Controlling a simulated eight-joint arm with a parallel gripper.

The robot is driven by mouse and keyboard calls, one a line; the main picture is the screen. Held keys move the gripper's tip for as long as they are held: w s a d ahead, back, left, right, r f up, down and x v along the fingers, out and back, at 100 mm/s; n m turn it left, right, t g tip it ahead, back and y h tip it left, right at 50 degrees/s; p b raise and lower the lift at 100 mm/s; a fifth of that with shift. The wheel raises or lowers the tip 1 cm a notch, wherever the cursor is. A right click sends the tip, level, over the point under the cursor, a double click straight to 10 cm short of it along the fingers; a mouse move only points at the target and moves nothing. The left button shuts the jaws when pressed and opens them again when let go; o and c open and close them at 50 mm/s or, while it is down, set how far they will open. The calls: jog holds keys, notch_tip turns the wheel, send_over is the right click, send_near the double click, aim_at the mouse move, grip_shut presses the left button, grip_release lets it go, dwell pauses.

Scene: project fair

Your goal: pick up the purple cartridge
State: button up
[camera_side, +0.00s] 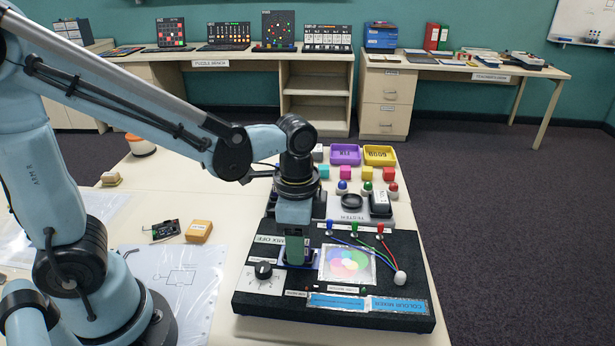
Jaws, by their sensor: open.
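My gripper (295,258) points straight down over the left part of the black colour mixer board (385,262). The jaws are open, though the near side of the gripper covers the gap between them. A green upright piece shows at the gripper's lower end; I cannot tell if it is a finger. A purple-blue edge (311,265) shows low beside it, at the board's surface, probably the purple cartridge. The rest is hidden behind the gripper, so I cannot tell whether the jaws touch it.
The board carries a black knob (263,270), a coloured-circle panel (347,264), plugs with wires and a white ball (400,277). Small cubes, domes, a purple tray (345,154) and a yellow tray (380,155) stand behind. An orange box (199,231) lies left.

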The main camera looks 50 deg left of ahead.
jog(key=shift+f, duration=0.1)
grip_shut()
dwell(0.5)
